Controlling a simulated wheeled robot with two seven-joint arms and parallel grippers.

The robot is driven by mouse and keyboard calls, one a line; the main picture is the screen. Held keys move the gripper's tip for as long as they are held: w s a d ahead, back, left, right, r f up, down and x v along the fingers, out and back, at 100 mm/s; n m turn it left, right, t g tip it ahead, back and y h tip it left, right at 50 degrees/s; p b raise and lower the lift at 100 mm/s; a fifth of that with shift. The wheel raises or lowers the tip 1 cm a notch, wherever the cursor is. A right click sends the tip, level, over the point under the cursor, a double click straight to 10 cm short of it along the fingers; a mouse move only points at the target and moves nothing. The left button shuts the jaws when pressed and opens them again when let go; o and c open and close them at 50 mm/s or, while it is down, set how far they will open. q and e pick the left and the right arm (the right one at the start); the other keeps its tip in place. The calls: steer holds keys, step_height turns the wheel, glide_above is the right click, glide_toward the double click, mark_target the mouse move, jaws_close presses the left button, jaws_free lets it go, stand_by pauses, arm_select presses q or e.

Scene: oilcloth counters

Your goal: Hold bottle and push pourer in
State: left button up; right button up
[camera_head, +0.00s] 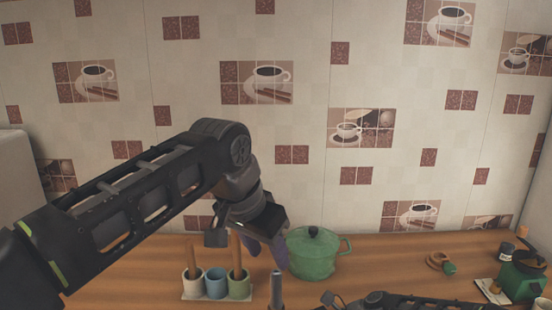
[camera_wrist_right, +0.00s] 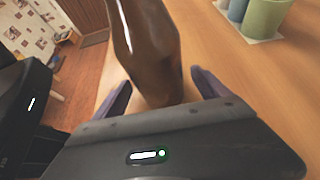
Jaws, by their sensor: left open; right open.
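A dark brown, glossy bottle (camera_wrist_right: 150,45) stands on the wooden counter in the right wrist view. My right gripper (camera_wrist_right: 160,92) is open, with its two purple fingers on either side of the bottle; I cannot tell whether they touch it. In the head view a narrow grey upright piece (camera_head: 276,288) shows at the bottom edge. It looks like the bottle's top or the pourer, but I cannot tell which. My left gripper (camera_head: 265,245) is open, tilted downward above and behind this piece. Its fingers are partly hidden by its own body.
A white tray (camera_head: 205,297) with several cups holding wooden handles stands left of the bottle. A green lidded pot (camera_head: 313,255) is behind, close to my left gripper. A green appliance (camera_head: 522,276) stands far right. The counter (camera_head: 385,265) right of the pot is mostly clear.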

steer(key=v, duration=1.1)
steer(key=shift+d+r, duration=0.2)
steer(key=shift+d, duration=0.15)
